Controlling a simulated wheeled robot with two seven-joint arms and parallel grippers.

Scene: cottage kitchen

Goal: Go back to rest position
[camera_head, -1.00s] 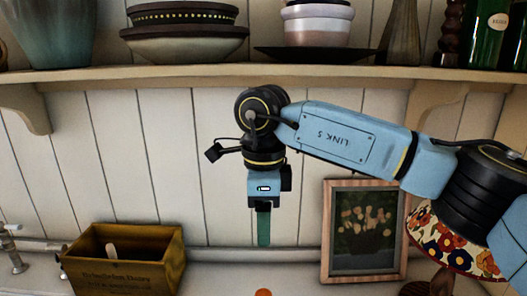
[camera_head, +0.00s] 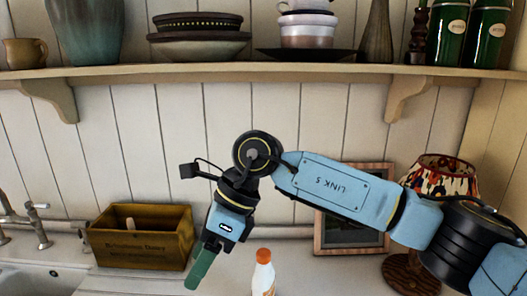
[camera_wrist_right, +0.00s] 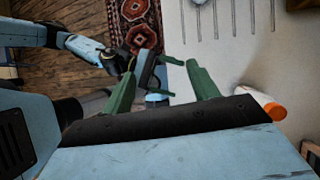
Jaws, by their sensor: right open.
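My right gripper (camera_head: 195,270) hangs down and to the left at the end of the blue arm in the head view. Its green fingers stand apart with nothing between them in the right wrist view (camera_wrist_right: 162,80). It is left of a white bottle (camera_head: 264,280) with an orange cap, apart from it. The bottle also shows in the right wrist view (camera_wrist_right: 256,98), right of the fingers. My left gripper (camera_wrist_right: 168,76) shows small in the right wrist view, its green fingers apart and empty. It is not in the head view.
A wooden crate (camera_head: 140,240) stands on the counter, with a sink and tap (camera_head: 38,225) to its left. A picture frame (camera_head: 345,243) and patterned lamp (camera_head: 445,175) stand behind my right arm. A rug (camera_wrist_right: 135,25) lies on the floor.

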